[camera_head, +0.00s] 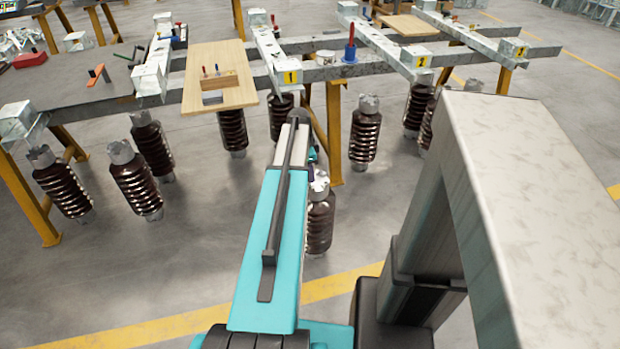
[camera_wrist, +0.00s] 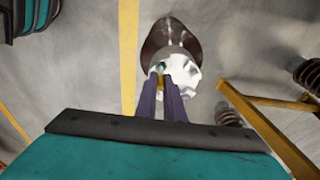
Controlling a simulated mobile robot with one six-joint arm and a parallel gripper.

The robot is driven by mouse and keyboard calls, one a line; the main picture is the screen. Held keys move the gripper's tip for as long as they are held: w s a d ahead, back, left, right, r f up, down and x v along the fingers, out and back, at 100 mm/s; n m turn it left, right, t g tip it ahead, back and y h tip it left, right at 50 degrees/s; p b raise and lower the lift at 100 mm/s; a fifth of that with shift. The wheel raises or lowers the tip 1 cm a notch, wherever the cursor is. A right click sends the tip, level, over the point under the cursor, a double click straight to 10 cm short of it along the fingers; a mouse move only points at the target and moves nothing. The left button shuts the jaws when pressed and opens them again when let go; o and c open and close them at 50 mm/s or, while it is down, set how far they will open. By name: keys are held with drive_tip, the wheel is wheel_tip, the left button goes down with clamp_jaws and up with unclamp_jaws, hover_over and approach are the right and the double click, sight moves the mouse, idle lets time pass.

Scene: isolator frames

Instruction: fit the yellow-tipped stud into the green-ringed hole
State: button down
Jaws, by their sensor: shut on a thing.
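In the wrist view my gripper (camera_wrist: 168,86) has two purple fingers pointing at the pale metal cap (camera_wrist: 181,66) of a brown ribbed insulator (camera_wrist: 168,36). The fingers are shut on the yellow-tipped stud (camera_wrist: 160,80), of which only a small yellow part shows at the left finger's tip. The green-ringed hole (camera_wrist: 161,66) is a small dark green spot on the cap, just beyond the fingertips. I cannot tell whether the stud touches the hole. In the head view the same insulator (camera_head: 320,222) stands beside my arm, which largely hides my gripper.
Several similar insulators (camera_head: 364,135) hang or stand around the steel frame (camera_head: 330,71) with yellow legs (camera_head: 334,130). A wooden board (camera_head: 219,95) with small tools lies on the frame.

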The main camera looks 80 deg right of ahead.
drive_tip(key=shift+f, duration=0.9)
drive_tip(key=c, duration=1.9)
unclamp_jaws()
drive_tip(key=shift+o, duration=0.2)
drive_tip(key=shift+r, duration=0.1)
wheel_tip(320, 180, up, 12)
drive_tip(key=w, duration=0.1)
drive_tip(key=shift+w+a+p, duration=0.3)
drive_tip(key=shift+a, duration=0.05)
drive_tip(key=shift+w+f, duration=0.1)
drive_tip(key=shift+f, duration=0.1)
